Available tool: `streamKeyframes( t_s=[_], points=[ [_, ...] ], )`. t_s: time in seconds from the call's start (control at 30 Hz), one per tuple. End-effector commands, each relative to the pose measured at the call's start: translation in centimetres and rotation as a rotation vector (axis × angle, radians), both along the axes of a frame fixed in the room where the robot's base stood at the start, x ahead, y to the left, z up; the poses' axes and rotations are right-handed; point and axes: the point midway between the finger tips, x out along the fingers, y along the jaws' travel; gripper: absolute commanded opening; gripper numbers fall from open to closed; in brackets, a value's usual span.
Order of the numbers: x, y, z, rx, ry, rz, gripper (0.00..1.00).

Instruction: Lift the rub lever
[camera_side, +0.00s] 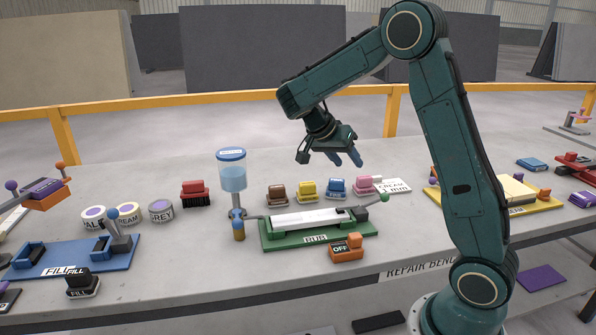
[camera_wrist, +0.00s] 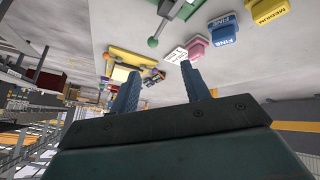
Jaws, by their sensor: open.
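The rub station has a green base (camera_side: 318,238) marked RUB, with a long pale slab on top. Its rub lever (camera_side: 383,197) ends in a green ball knob at the right end of the station. The lever lies low, slanting slightly up to the right. The knob also shows at the top of the wrist view (camera_wrist: 153,42). My gripper (camera_side: 347,160) is open and empty, above and behind the station, left of the knob in the side view. Its two blue fingers (camera_wrist: 158,75) are spread apart in the wrist view and touch nothing.
Brown, yellow, blue (camera_side: 337,187) and pink (camera_side: 364,185) blocks stand behind the station. An orange OFF switch (camera_side: 346,249) is in front. A blue-topped dispenser (camera_side: 232,178) stands at the left.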

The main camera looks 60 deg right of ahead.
Motion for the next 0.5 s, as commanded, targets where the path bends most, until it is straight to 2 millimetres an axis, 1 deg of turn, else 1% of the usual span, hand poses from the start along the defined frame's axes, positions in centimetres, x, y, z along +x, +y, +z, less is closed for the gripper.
streamKeyframes(
  t_s=[0.03,0.1,0.27,0.5],
  points=[
    [-0.2,0.6,0.8,0.024,-0.011,0.048,0.47],
    [-0.5,1.5,1.6,0.057,-0.021,0.116,0.47],
    [-1.3,3.6,3.2,0.128,-0.042,0.275,0.47],
    [-3.1,7.0,5.2,0.215,-0.069,0.523,0.47]
  ],
)
